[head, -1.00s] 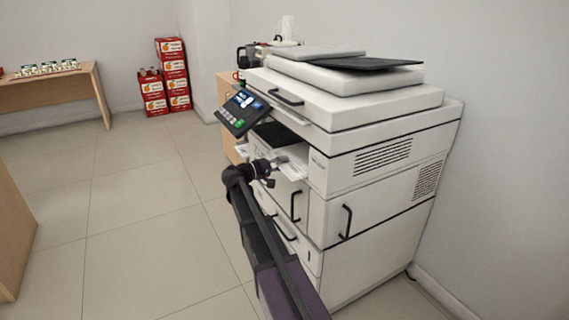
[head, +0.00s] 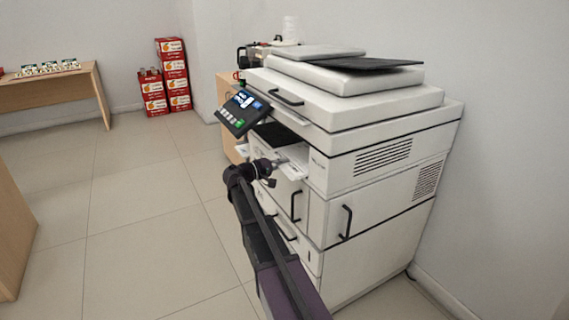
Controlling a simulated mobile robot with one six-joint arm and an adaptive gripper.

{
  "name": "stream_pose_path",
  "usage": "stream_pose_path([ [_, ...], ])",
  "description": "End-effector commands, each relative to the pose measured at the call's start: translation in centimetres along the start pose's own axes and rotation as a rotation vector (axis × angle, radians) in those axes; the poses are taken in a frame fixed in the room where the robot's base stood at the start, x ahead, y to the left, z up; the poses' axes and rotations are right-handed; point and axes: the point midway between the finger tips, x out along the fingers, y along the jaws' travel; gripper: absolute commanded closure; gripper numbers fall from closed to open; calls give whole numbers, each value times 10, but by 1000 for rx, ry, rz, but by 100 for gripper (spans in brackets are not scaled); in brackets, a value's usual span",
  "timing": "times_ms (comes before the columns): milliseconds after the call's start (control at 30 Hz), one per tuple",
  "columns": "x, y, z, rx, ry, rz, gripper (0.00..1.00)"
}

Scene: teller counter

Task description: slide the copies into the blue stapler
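A white copier (head: 375,180) stands against the right wall. White sheets, which look like the copies (head: 294,171), show at its output slot, beside my gripper (head: 278,163). My gripper is at the slot's front edge, its fingers small and partly lost against the white paper and copier. Whether they are closed on the sheets cannot be made out. I see no blue stapler in this view.
The copier's control panel (head: 243,111) juts out above and left of my gripper. A wooden table (head: 85,84) and red boxes (head: 173,75) stand at the back. A wooden counter edge (head: 14,235) is at the left. The tiled floor between is clear.

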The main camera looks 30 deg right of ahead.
Motion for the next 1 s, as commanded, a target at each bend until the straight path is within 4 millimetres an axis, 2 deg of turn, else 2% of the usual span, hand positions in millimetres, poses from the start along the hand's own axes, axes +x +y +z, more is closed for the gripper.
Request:
stream_pose_path([
  [333, 0, 25, 0, 0, 0, 0, 100],
  [767, -1, 25, 0, 0, 1, 0, 100],
  [1000, -17, 32, 0, 0, 2, 0, 100],
])
